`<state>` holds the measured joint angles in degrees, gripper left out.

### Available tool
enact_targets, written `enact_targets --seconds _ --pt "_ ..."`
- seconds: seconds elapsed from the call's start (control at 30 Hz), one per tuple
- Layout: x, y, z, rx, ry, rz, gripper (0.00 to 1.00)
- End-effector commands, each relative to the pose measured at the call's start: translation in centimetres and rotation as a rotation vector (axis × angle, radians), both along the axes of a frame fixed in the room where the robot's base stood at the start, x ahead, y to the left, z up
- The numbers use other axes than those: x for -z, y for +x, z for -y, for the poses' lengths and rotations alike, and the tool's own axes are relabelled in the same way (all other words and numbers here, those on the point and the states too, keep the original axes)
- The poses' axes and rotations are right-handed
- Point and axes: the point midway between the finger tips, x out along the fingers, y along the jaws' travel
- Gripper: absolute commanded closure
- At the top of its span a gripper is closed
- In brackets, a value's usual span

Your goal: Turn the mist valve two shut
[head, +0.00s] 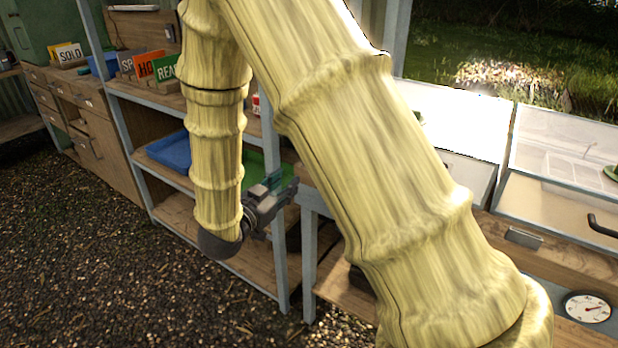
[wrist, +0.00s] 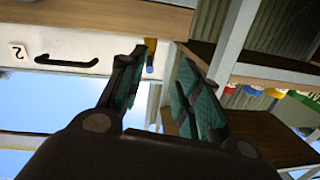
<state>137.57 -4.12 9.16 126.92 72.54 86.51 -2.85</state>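My gripper (wrist: 162,62) shows in the wrist view with its two dark, teal-padded fingers spread apart and nothing between them. In the head view my gripper (head: 284,185) is beside the shelf's front post, partly in front of a green tray. No mist valve can be made out for certain in either view. In the wrist view a small yellow and blue item (wrist: 151,57) shows beyond the left fingertip; I cannot tell what it is.
The grey shelf post (head: 273,185) stands close to my gripper. A blue tray (head: 168,151) and a green tray (head: 252,163) sit on the shelf. A round gauge (head: 587,307) is on the bench front at right. Gravel floor (head: 90,250) is open at left.

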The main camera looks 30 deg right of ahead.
Motion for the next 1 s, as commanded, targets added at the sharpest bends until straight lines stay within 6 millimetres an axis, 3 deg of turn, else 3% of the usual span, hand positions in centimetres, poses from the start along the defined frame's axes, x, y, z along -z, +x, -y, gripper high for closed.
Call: enact_targets --seconds 0.2,0.37,0.8,1.0 --pt "-1.8 -0.5 0.1 0.081 -0.028 0.069 0.66" --pt "-2.1 -0.3 1.0 0.091 -0.029 0.075 0.66" --pt "-2.1 2.3 7.3 0.088 -0.029 0.073 0.66" --pt "-2.1 3.2 9.3 0.087 -0.028 0.073 0.66"
